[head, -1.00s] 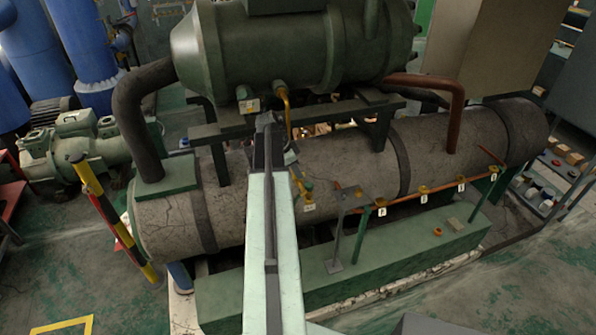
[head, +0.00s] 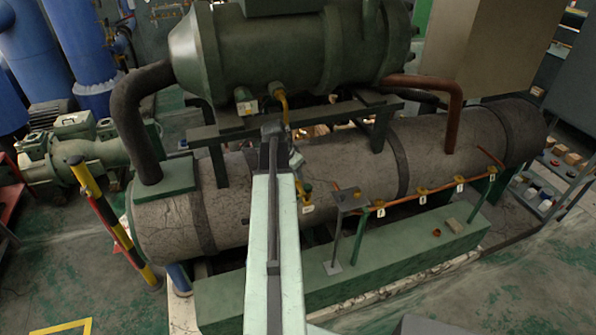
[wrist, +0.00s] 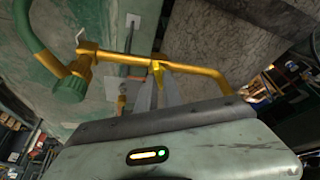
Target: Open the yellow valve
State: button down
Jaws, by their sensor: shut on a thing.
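In the wrist view a yellow pipe (wrist: 120,58) crosses the picture and leads to a green and yellow fitting (wrist: 73,82) at the left. My gripper (wrist: 160,84) has its two grey fingers close together at the middle of this pipe. They are shut on a small yellow piece, seemingly the yellow valve's handle (wrist: 157,70). In the head view my gripper (head: 296,160) is small and partly hidden by my arm, beside the yellow pipe (head: 284,106) under the upper green vessel. The handle itself cannot be made out there.
The upper green vessel (head: 290,50) and the large cracked grey tank (head: 350,165) stand close around my gripper. Several tagged yellow valves sit along a copper pipe (head: 440,188) at the right. A yellow-black post (head: 110,220) stands at the left. Open floor lies at the front left.

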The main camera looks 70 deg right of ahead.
jog(key=n+t, duration=0.1)
jog(key=n, duration=0.3)
jog(key=shift+s+a+t, duration=0.1)
jog(key=shift+a+t, duration=0.1)
jog(key=shift+t, duration=0.2)
jog(key=shift+n+t, duration=0.9)
jog(key=shift+n, duration=1.9)
jog(key=shift+s, duration=0.1)
jog(key=c, duration=1.5)
grip_release()
jog(key=shift+d, duration=0.1)
jog(key=p+v, duration=0.7)
jog(key=shift+r, duration=0.35)
jog(key=shift+s, duration=0.1)
